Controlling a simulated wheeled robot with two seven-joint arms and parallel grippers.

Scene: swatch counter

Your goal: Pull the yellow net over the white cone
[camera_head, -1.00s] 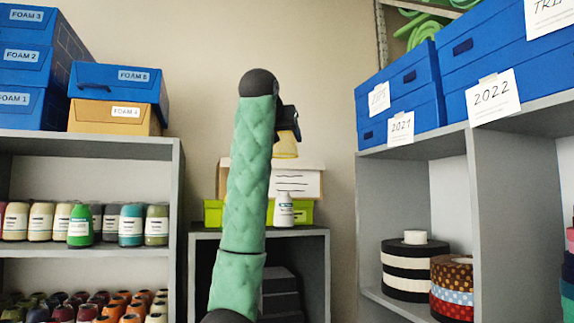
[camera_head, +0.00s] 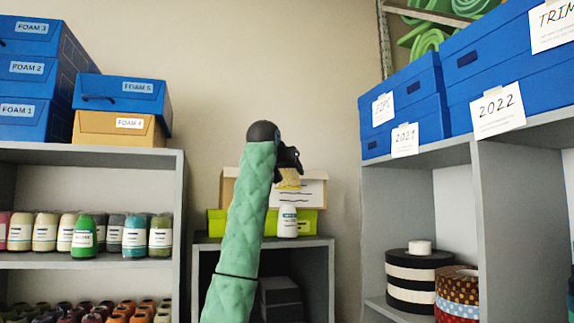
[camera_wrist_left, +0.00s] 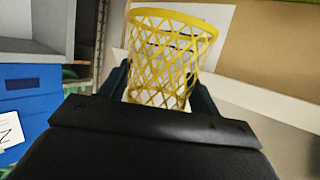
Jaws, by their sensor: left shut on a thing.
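The yellow net (camera_head: 289,179) hangs from my left gripper (camera_head: 290,161), which is shut on its narrow upper end. In the left wrist view the net (camera_wrist_left: 165,55) shows its open mesh and round, wide rim, with the dark fingers on either side of its narrow end. The white cone (camera_head: 288,222), with a label on its front, stands upright on the low grey shelf. In the head view the net's rim appears just above the cone's tip, with a small gap between them. My right gripper is not in view.
Behind the cone are a lime-green box (camera_head: 309,221) and a cardboard box (camera_head: 317,195) with a white label. A grey shelf (camera_head: 150,155) with coloured cones stands left. A right-hand shelf (camera_head: 455,155) holds blue boxes and ribbon rolls.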

